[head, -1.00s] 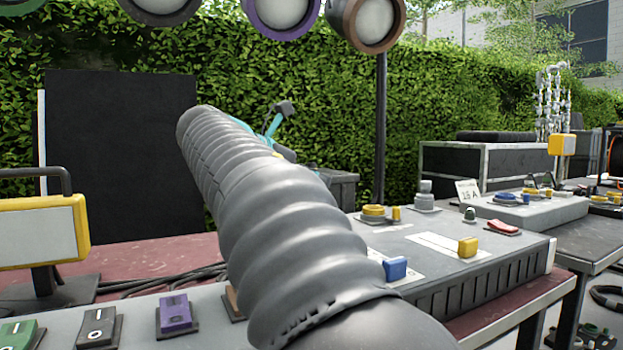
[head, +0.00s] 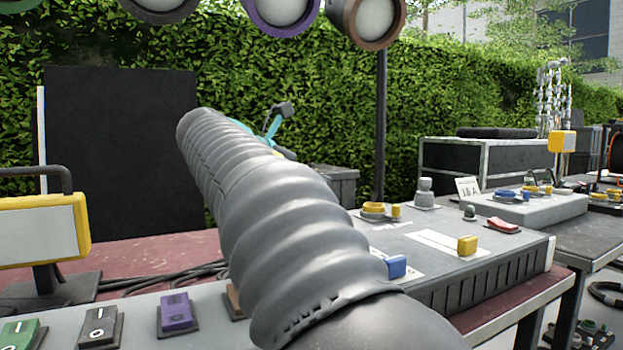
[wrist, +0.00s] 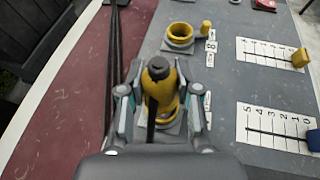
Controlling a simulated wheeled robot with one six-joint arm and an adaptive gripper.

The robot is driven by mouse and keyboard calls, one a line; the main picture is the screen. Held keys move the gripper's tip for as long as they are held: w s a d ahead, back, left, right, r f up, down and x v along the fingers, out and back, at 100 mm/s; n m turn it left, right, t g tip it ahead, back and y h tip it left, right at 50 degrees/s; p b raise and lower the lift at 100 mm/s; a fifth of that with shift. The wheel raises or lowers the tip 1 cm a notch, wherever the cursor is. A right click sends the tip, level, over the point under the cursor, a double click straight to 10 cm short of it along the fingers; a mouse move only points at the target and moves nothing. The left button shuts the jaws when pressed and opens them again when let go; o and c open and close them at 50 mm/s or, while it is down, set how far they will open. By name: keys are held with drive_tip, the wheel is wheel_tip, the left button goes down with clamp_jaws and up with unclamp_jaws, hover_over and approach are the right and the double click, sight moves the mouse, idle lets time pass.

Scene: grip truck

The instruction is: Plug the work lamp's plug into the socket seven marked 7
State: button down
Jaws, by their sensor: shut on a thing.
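My gripper (wrist: 158,92) is shut on the dark-topped plug (wrist: 157,69) in the wrist view, one finger on each side, with a black cable running down from it. Yellow shows around and below the plug, over a grey square plate; I cannot tell how much is plug body and how much is socket, or whether the plug is seated. A small white label (wrist: 207,101) beside it is too blurred to read. A yellow round socket (wrist: 180,32) beyond it has a label that looks like 8. In the head view my arm hides the plug; a yellow-framed lamp (head: 42,232) stands at left.
The grey panel (head: 440,277) carries a blue knob (head: 396,266), a yellow knob (head: 467,245) and a red switch (head: 503,225). Dark cables (wrist: 113,60) lie on the red tabletop (wrist: 70,115) left of my gripper. A purple switch (head: 178,311) sits in front.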

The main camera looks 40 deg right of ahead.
drive_tip(key=shift+f+b, duration=0.55)
drive_tip(key=shift+f, duration=0.85)
idle(0.4)
drive_tip(key=shift+c, duration=2.1)
unclamp_jaws()
drive_tip(key=shift+r+p, duration=2.55)
drive_tip(key=shift+p, duration=0.4)
